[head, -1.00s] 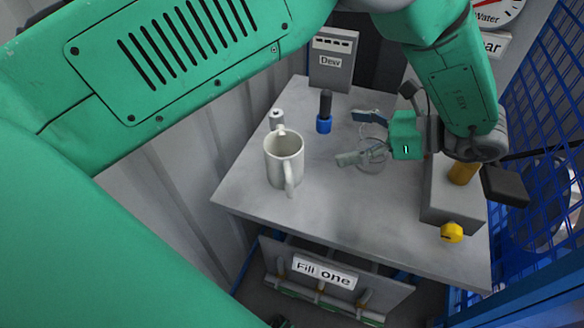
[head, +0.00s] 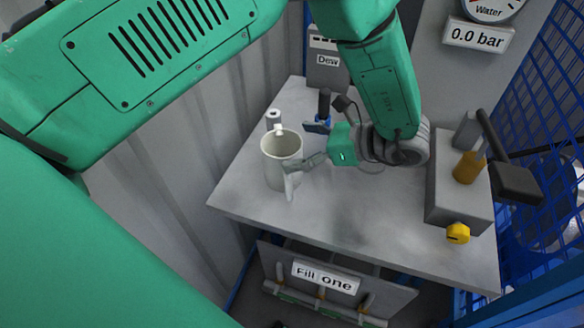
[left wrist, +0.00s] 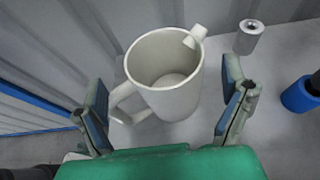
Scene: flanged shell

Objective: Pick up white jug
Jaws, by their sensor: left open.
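The white jug (head: 281,160) stands upright on the grey table near its left edge, with its handle toward the front. It also shows in the left wrist view (left wrist: 168,80), with its open top visible and its handle at left. My left gripper (head: 305,147) is open and empty, just right of the jug and behind it. One finger overlaps the jug's right side in the head view; I cannot tell if it touches. In the left wrist view the jug appears between the two spread fingers. My right gripper is not in view.
A small metal cylinder (head: 273,119) stands behind the jug. A black-and-blue upright piece (head: 324,104) is close behind the gripper. A grey box (head: 447,196) with a yellow knob (head: 458,233) is at right. The table's front middle (head: 350,215) is clear.

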